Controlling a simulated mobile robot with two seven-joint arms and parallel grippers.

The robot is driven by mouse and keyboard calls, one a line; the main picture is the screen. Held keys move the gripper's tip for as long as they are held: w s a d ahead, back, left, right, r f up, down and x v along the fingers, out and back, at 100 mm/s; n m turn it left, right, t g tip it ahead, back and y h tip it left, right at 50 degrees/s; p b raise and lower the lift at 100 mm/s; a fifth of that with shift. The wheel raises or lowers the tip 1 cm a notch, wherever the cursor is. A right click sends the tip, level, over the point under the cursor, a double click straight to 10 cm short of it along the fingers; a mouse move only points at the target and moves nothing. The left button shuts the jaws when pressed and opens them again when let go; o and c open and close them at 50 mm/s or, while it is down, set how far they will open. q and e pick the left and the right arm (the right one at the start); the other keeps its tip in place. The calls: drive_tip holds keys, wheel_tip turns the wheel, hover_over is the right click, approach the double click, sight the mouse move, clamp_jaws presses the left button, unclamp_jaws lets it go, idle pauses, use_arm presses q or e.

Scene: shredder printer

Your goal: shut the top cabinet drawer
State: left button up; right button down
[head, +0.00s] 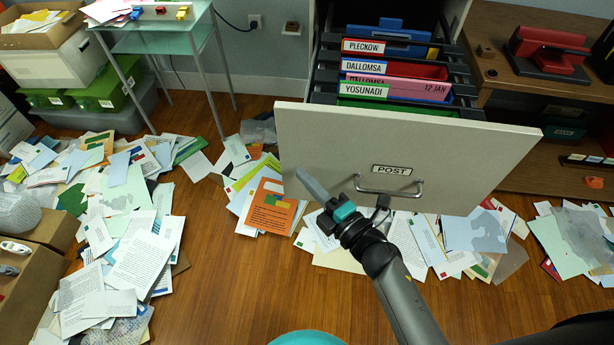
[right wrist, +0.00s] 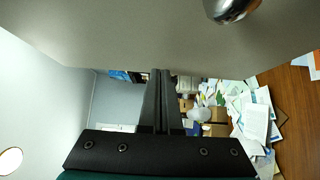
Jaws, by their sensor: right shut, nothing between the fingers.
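The top cabinet drawer (head: 420,145) is pulled out, its pale front panel facing me, with a POST label and a metal handle (head: 390,189). Hanging folders with name tabs (head: 385,88) stand inside it. My right gripper (head: 302,174) is shut and empty at the lower left part of the panel, left of the handle. In the right wrist view its closed fingers (right wrist: 157,75) lie by the panel (right wrist: 130,35), and part of the handle (right wrist: 230,8) shows at the top. I cannot tell whether the fingers touch the panel. My left gripper is not in view.
Papers (head: 130,240) cover much of the wooden floor, also below the drawer. A glass side table (head: 160,40) stands at the back left. A wooden shelf (head: 545,90) with a red device (head: 548,50) stands right of the cabinet. Cardboard boxes (head: 40,260) are at the left edge.

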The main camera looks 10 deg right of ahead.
drive_tip(key=shift+w, duration=0.2)
idle(0.3)
